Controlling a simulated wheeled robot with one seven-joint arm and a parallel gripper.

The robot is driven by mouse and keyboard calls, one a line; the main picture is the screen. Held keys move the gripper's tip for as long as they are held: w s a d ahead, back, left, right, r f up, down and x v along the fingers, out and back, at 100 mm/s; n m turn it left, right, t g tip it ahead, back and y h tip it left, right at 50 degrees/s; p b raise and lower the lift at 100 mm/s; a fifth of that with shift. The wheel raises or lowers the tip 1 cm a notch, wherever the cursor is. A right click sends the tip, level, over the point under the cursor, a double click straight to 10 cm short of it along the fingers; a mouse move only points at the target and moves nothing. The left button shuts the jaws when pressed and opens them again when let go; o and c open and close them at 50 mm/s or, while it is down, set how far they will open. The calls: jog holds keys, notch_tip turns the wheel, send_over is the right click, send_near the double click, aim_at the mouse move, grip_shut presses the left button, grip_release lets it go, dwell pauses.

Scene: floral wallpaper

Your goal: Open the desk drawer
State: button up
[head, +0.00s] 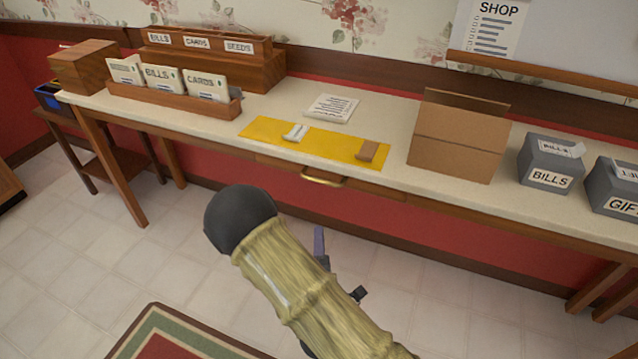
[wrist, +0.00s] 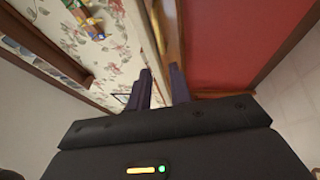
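The desk (head: 375,115) has a pale top, and a wooden drawer (head: 282,168) sits under its front edge. The drawer front looks flush with the desk, so it appears shut. A brass handle (head: 324,180) is fixed on the drawer front. My gripper is mostly hidden behind my arm in the head view; one purple finger (head: 319,243) shows below the handle and apart from it. In the wrist view my gripper (wrist: 161,72) has its two fingers apart with nothing seen between them. I cannot make out the handle surely in the wrist view.
A small side table (head: 95,150) stands at left. A rug (head: 175,335) lies on the open tiled floor.

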jog(key=shift+w, duration=0.1)
jog(key=b, duration=1.2)
send_near(319, 180)
jog(key=w+p, duration=0.1)
jog(key=w, duration=0.2)
jog(key=w+r+p, duration=0.1)
jog(key=w+p, duration=0.1)
jog(key=w, duration=0.1)
jog(key=w+p, duration=0.1)
jog(key=w, duration=0.2)
jog(key=shift+a+r, duration=0.15)
jog(key=shift+a, duration=0.1)
jog(key=shift+w+p, duration=0.35)
jog(key=shift+w, duration=0.35)
grip_shut()
